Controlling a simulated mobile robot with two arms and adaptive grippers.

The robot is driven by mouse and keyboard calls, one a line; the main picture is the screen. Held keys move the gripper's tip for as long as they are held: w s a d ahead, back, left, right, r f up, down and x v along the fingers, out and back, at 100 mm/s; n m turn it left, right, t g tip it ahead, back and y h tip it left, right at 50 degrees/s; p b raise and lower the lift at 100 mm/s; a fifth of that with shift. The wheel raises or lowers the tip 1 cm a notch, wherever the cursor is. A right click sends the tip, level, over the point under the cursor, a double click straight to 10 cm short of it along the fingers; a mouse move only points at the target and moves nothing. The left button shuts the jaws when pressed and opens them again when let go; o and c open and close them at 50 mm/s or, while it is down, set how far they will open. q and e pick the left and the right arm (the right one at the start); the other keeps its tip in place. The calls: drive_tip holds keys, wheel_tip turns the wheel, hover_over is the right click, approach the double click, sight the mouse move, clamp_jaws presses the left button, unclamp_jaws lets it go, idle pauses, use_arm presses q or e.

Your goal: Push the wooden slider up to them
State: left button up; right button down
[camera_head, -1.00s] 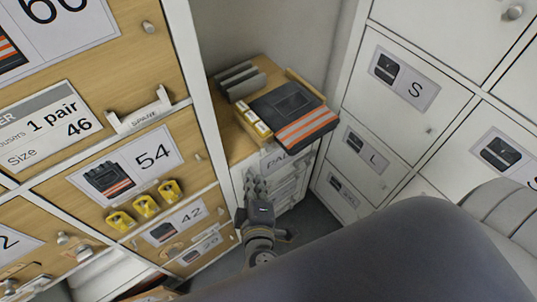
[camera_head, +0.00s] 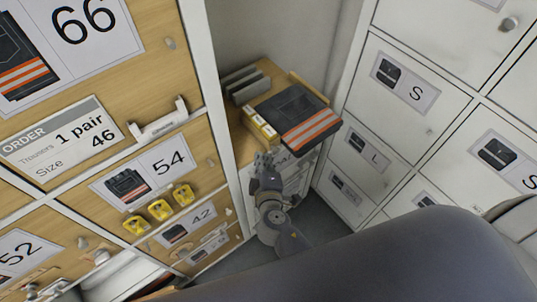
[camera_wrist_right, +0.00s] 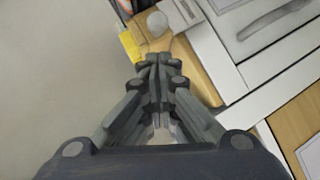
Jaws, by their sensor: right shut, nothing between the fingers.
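Folded dark trousers (camera_head: 296,112) with orange and pale stripes lie on a wooden counter top (camera_head: 235,125). A wooden strip (camera_head: 308,84) runs along their far right edge; it may be the slider, but I cannot tell for sure. My right gripper (camera_head: 264,160) is shut and empty at the counter's near front edge, below the small yellow-and-white boxes (camera_head: 260,127). In the right wrist view its closed fingertips (camera_wrist_right: 158,62) show above or beside a wooden surface (camera_wrist_right: 188,65); contact is unclear. My left gripper is out of view.
Grey upright dividers (camera_head: 243,83) stand at the counter's back left. Wooden drawers with yellow clips (camera_head: 160,209) and a white handle (camera_head: 160,122) stand at left. White lockers (camera_head: 400,90) stand at right. A yellow item (camera_wrist_right: 130,45) and round pale knob (camera_wrist_right: 157,22) are near the fingertips.

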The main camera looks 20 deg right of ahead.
sight(272, 146)
drive_tip(key=d, duration=0.1)
drive_tip(key=w+d+f, duration=0.1)
drive_tip(key=d, duration=0.1)
drive_tip(key=shift+w+d+f+b, duration=0.2)
drive_tip(key=shift+w+d+b, duration=0.15)
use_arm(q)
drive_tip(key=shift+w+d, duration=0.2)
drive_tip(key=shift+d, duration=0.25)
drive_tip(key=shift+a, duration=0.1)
use_arm(e)
drive_tip(key=shift+r, duration=0.1)
